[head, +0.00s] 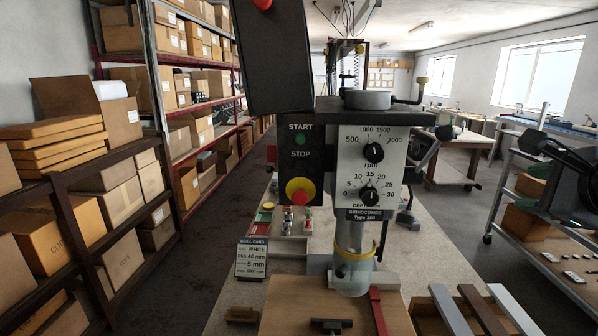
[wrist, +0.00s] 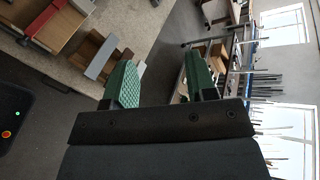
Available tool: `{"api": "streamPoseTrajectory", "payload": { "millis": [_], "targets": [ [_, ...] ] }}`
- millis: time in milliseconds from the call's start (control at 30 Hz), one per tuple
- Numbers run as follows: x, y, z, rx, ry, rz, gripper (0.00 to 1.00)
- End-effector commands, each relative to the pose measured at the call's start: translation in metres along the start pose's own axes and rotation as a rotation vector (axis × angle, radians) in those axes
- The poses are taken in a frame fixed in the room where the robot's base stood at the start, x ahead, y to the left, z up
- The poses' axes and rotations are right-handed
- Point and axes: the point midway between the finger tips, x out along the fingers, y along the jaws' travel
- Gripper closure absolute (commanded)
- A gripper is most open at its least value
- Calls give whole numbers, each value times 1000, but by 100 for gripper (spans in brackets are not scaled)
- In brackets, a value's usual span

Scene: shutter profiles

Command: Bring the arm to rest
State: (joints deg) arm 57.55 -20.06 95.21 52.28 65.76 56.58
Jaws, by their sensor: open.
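My gripper (wrist: 160,76) shows in the wrist view with its two green-padded fingers spread apart. Nothing is between them; the space there shows the grey floor. It is in the air beside the workbench (wrist: 150,22), which lies at the upper left of that view.
A drill press (head: 372,165) with dials and a red stop button (head: 300,190) stands on the bench ahead. A drill card (head: 251,259) stands left of it. White (head: 449,308), brown and grey profiles lie at right. Shelves (head: 65,225) line the left; a trolley (head: 545,250) stands right.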

Motion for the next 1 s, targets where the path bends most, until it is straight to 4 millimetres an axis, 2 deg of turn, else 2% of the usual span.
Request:
{"api": "streamPoseTrajectory", "payload": {
  "millis": [33, 133, 200, 300, 400, 500, 600, 667, 800, 1000],
  "targets": [
    [18, 34, -4, -164, 30, 90, 48],
    [50, 108, -9, -588, 45, 301, 48],
    [65, 162, -5, -899, -1, 445, 48],
    [76, 235, 3, -1322, -124, 614, 48],
    [79, 290, 14, -1623, -250, 707, 48],
    [77, 328, 26, -1780, -341, 742, 48],
    [74, 349, 42, -1864, -417, 730, 48],
    [72, 354, 51, -1895, -448, 710, 48],
    [70, 358, 66, -1942, -487, 672, 48],
    [70, 359, 70, -1953, -502, 665, 48]
  ]
}}
